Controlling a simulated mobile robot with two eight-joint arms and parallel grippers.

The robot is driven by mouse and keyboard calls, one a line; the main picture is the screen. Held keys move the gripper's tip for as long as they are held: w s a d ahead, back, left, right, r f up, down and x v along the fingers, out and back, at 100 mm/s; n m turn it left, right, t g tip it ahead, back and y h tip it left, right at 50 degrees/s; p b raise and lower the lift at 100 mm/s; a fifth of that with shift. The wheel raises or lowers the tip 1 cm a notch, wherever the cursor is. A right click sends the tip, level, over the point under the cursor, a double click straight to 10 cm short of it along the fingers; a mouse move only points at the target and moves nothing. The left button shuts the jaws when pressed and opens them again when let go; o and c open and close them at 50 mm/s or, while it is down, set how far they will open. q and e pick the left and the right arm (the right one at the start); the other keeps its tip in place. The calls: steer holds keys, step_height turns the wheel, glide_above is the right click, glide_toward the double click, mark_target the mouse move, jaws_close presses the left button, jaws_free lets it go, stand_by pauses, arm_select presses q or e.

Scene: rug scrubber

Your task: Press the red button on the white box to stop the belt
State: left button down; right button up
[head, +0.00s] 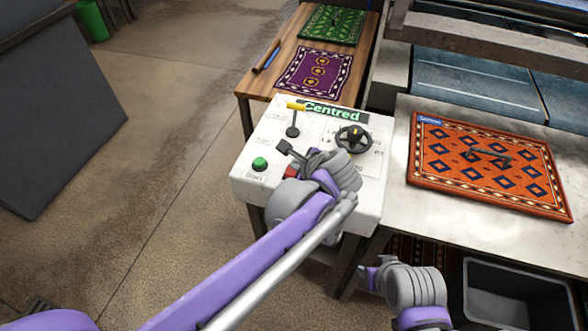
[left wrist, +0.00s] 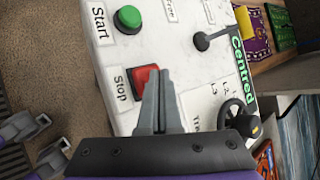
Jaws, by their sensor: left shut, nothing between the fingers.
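The white control box (head: 345,205) stands in the middle of the head view. Its red button (head: 291,172) is partly covered by my left arm. In the left wrist view the red button (left wrist: 144,82) sits beside the label "Stop". My left gripper (head: 283,148) is shut and empty over the box top, close to the red button. In the left wrist view its closed fingertips (left wrist: 166,74) overlap the button's right edge. I cannot tell whether they touch it.
A green button (head: 260,164) labelled "Start", a yellow-handled lever (head: 293,118) and a black handwheel (head: 353,138) are on the box. An orange rug (head: 480,195) lies on the right table. A purple rug (head: 315,75) and green rug (head: 333,25) lie on the wooden table behind.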

arm_select(q)
steer(key=shift+f+b, duration=0.35)
steer(key=shift+f, duration=0.25)
stand_by(0.7)
steer(key=shift+r, duration=0.1)
steer(key=shift+r+p, duration=0.75)
steer(key=shift+r, duration=0.15)
steer(key=shift+r, duration=0.1)
step_height(320, 180, up, 5)
steer(key=p, duration=0.3)
steer(key=shift+p, duration=0.35)
stand_by(0.5)
